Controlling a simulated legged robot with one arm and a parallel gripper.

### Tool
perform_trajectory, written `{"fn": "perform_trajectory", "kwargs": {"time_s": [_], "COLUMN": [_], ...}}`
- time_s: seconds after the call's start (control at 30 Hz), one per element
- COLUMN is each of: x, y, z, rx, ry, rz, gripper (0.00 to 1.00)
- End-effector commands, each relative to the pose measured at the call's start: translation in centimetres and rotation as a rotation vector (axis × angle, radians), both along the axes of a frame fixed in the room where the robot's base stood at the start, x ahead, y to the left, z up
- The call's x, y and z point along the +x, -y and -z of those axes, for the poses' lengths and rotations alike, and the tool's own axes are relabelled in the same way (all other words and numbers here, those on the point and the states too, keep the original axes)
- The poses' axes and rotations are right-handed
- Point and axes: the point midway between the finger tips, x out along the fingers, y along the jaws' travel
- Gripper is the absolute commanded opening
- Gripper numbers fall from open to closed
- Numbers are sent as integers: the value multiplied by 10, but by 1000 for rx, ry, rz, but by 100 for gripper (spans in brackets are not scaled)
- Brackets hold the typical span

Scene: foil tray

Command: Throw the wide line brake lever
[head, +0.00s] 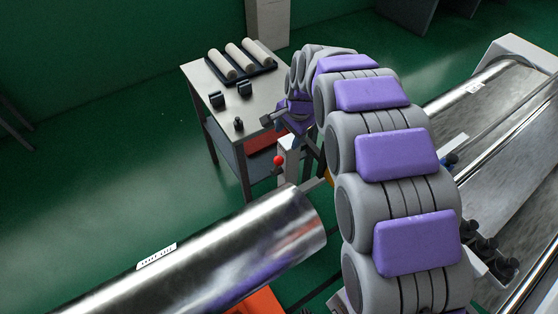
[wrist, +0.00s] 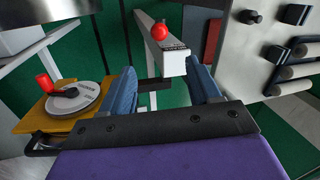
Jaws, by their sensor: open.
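A red ball knob (wrist: 159,31) shows at the top of the wrist view, at the end of a white post-like bar (wrist: 172,60) with a small label. A second red handle (wrist: 45,83) stands on a grey disc (wrist: 75,97) on a yellow plate at the left. I cannot read which one is the wide line brake lever. My gripper (wrist: 165,88) is open, with blue fingers either side of the bar's lower part in the picture. Contact cannot be told.
A work table (head: 205,80) with white rolls and small black parts stands behind my gripper. A large shiny metal roll (head: 240,240) lies in the front. A machine with rollers (head: 490,100) is at the right. Green floor (head: 90,180) is clear at the left.

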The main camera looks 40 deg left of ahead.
Motion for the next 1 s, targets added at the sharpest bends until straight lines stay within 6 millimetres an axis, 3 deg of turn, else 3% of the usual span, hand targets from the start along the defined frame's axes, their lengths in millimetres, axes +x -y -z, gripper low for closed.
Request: {"fn": "perform_trajectory", "kwargs": {"time_s": [0.27,0.8,1.0], "x": [0,3,4], "y": [-9,-32,-37], "z": [41,143,161], "rx": [-3,-4,0], "ry": [-3,-3,-1], "rz": [-2,-3,-1], "gripper": [62,62,62]}}
